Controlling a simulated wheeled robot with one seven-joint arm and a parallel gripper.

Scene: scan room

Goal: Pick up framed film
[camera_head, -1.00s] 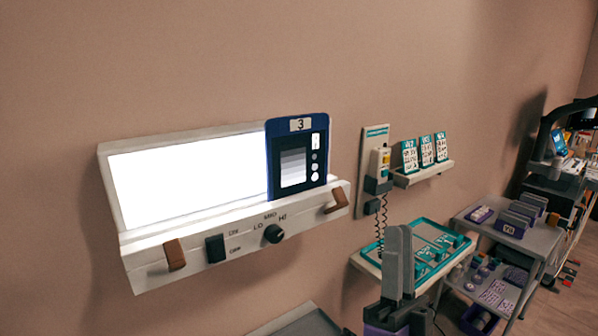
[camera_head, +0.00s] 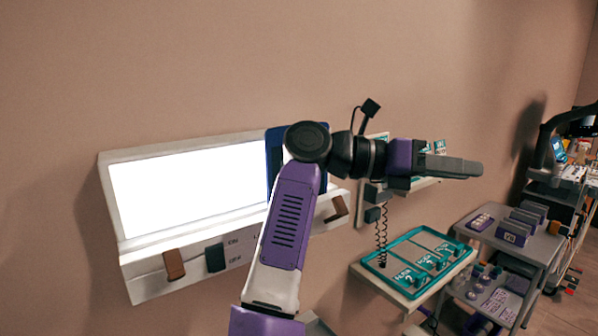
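The framed film, a dark blue frame (camera_head: 273,158), stands on the right part of the lit white light box (camera_head: 118,244) on the wall.
A small shelf with cards (camera_head: 439,146) is behind my gripper. Below it is a teal tray (camera_head: 440,240) on a wall shelf, with a coiled cord at its left. A grey cart (camera_head: 483,238) and another loaded cart stand at the right. Wall above is clear.

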